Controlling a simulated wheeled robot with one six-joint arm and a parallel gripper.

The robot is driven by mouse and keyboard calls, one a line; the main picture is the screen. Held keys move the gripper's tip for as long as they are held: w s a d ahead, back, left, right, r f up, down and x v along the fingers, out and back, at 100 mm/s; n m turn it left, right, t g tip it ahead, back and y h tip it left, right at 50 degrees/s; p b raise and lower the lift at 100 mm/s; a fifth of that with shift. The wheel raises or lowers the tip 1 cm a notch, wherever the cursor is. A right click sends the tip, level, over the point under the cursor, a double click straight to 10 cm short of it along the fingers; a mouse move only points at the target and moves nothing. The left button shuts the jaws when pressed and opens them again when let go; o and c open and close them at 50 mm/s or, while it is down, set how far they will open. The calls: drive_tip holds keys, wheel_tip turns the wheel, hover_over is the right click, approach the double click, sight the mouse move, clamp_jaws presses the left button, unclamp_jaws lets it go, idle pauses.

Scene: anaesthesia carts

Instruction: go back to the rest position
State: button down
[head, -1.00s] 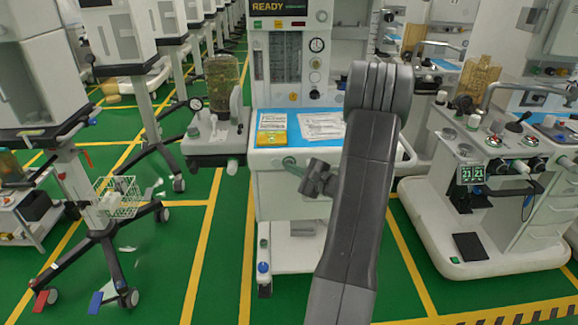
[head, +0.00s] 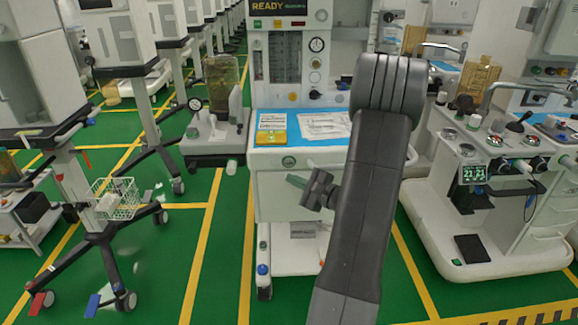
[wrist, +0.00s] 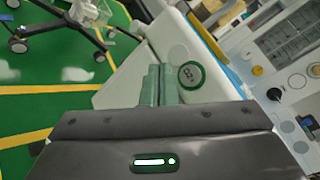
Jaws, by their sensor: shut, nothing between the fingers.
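My gripper (head: 297,181) is in front of the white front of the middle anaesthesia cart (head: 275,205), just below its round green-ringed badge (head: 288,161). In the wrist view its two grey-green fingers (wrist: 160,72) lie together, shut with nothing between them. The badge, marked O2, shows just right of the fingertips in the wrist view (wrist: 190,75). I cannot tell how wide the gap to the cart front is. My dark grey arm stands across the right part of the cart and hides it.
The cart's blue top (head: 330,118) holds a yellow-and-white card (head: 271,130) and papers (head: 324,125). A second cart (head: 500,205) stands close on the right. A wheeled stand with a wire basket (head: 115,198) is at left. Green floor is free between stand and middle cart.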

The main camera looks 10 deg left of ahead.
idle(0.3)
drive_tip(key=p, duration=0.1)
drive_tip(key=w+p, duration=0.1)
drive_tip(key=shift+a+r+p, duration=0.15)
drive_tip(key=shift+r+p, duration=0.15)
drive_tip(key=shift+p, duration=0.05)
drive_tip(key=shift+s+p, duration=0.1)
drive_tip(key=shift+p, duration=0.8)
drive_tip(key=shift+s+d+f+b, duration=0.1)
drive_tip(key=shift+s+d+b, duration=0.2)
drive_tip(key=shift+s, duration=0.55)
drive_tip(key=shift+s+d+f+b, duration=0.15)
drive_tip(key=shift+s+b, duration=0.2)
drive_tip(key=shift+s, duration=0.55)
drive_tip(key=shift+s+d+r+b, duration=0.1)
drive_tip(key=shift+s+d+b, duration=0.2)
drive_tip(key=shift+s, duration=0.55)
drive_tip(key=shift+w+a, duration=0.1)
drive_tip(key=shift+w, duration=0.1)
